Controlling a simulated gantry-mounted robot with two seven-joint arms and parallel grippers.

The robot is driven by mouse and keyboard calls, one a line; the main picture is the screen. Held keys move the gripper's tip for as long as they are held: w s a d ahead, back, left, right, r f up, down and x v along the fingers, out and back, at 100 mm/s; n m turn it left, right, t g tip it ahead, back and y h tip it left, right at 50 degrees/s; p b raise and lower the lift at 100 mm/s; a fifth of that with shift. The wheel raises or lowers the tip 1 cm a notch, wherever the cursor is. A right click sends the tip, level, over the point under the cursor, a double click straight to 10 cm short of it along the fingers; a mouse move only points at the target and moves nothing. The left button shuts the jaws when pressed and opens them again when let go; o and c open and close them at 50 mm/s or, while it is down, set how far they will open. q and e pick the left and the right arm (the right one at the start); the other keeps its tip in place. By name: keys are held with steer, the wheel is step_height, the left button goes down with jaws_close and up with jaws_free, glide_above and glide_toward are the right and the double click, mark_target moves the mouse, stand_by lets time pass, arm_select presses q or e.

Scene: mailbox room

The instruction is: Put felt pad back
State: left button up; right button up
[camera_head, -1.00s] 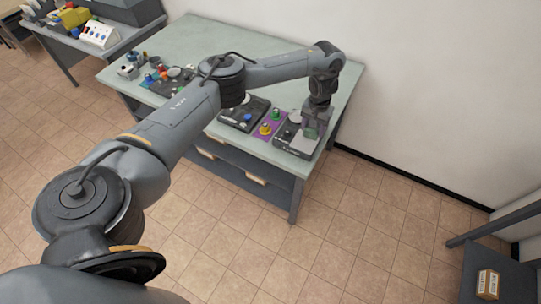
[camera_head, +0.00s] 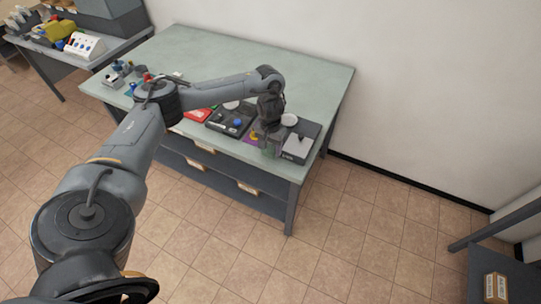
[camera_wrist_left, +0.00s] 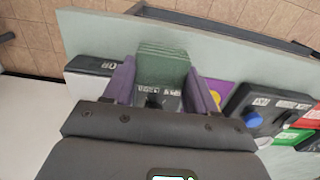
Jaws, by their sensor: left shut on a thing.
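My left gripper (camera_head: 268,146) is shut on a green, layered-looking pad, which I take to be the felt pad (camera_wrist_left: 163,65). In the left wrist view the pad stands between the two purple fingers (camera_wrist_left: 161,88). In the head view the gripper is low near the front edge of the table, just left of a dark tray with a grey plate (camera_head: 299,146). The gripper hides most of the pad there, and I cannot tell whether the pad touches anything below. My right gripper is in neither view.
A purple panel (camera_wrist_left: 222,92) is partly covered by the gripper. Beside it is a black tray with a blue knob (camera_head: 238,123), then a red panel (camera_head: 198,115). The back of the green table (camera_head: 270,50) is clear. A second table with a white switch box (camera_head: 84,45) stands far left.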

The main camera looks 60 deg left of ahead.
mark_target(271, 149)
arm_select(q)
steer(key=shift+f+b, duration=1.35)
steer(key=shift+f, duration=0.65)
steer(key=shift+r, duration=0.1)
steer(key=o, duration=0.9)
steer(key=shift+f, duration=0.2)
steer(key=shift+o, duration=0.2)
steer(key=shift+r, duration=0.15)
